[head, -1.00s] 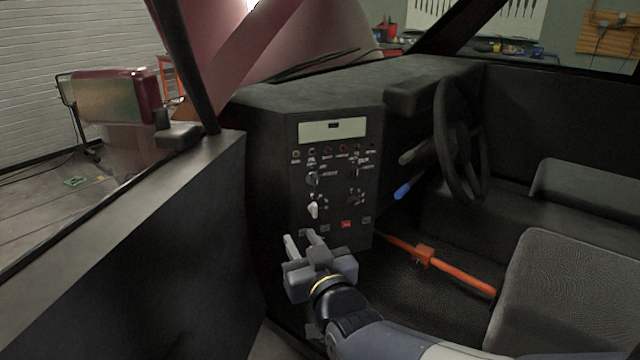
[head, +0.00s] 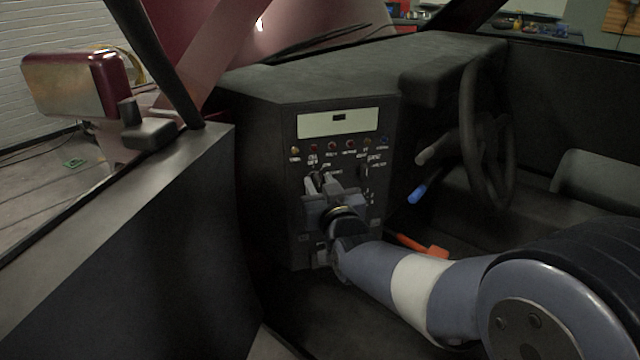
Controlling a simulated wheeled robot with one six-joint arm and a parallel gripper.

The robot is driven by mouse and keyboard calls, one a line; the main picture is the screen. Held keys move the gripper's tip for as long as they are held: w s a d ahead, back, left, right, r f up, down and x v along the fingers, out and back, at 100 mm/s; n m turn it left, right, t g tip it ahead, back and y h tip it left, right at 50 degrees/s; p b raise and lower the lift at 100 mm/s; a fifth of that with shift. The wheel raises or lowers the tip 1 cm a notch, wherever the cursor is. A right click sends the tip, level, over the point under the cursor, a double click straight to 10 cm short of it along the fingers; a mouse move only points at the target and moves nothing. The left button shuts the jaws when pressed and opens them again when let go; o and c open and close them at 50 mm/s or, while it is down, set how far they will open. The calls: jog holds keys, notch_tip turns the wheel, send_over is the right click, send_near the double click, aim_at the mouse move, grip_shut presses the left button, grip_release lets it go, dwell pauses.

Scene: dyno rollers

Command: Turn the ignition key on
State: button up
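The dark control panel (head: 380,190) faces me at the left end of the dashboard, with a pale display, a row of coloured lights and several switches. My gripper (head: 319,182) is in front of the panel's left half. Its two grey fingers are apart, with a dark knob (head: 317,178) at the upper left showing between their tips. I cannot tell whether the fingers touch it. No ignition key can be made out clearly. The pale lever lower on the panel is hidden behind my gripper.
The steering wheel (head: 485,135) and a blue-tipped lever (head: 417,194) are right of the panel. An orange bar (head: 422,246) lies low behind my arm. The door (head: 130,240) closes off the left side.

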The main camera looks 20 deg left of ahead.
jog(key=shift+w+a, duration=0.25)
jog(key=shift+w, duration=0.15)
grip_shut()
